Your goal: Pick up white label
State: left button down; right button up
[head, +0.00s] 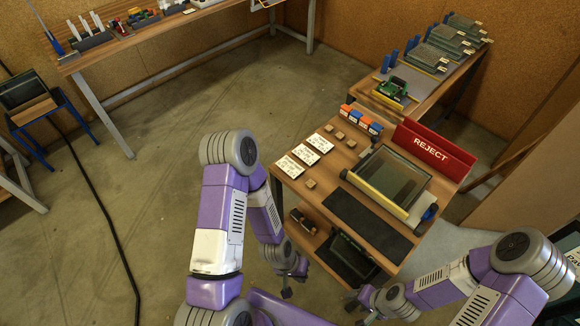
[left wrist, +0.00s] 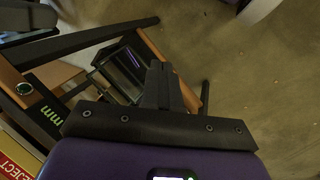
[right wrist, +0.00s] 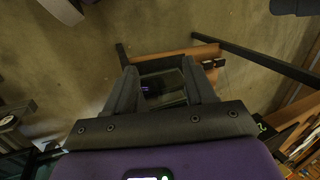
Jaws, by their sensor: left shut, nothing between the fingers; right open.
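Three white labels with print lie in a slanting row on the left part of the wooden table: one nearest the back (head: 320,143), a middle one (head: 305,154) and a front one (head: 290,166). My left gripper (head: 287,293) hangs low in front of the table, apart from the labels; its fingers are together and empty in the left wrist view (left wrist: 160,85). My right gripper (head: 352,303) is low near the table's front; its fingers stand apart and empty in the right wrist view (right wrist: 162,85). No label shows clearly in either wrist view.
The table also bears a glass frame (head: 390,180), a dark mat (head: 368,222), a red REJECT panel (head: 433,147), small wooden blocks (head: 340,135) and orange and blue pieces (head: 362,120). A lower shelf holds a dark screen-like object (head: 350,258). Open floor lies to the left.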

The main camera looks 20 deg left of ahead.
aim_at(288, 165)
jog(key=k, duration=1)
jog(key=u, duration=1.35)
jog(key=i, duration=4.4)
jog(key=z, duration=5.2)
jog(key=i, duration=0.25)
jog(key=z, duration=0.3)
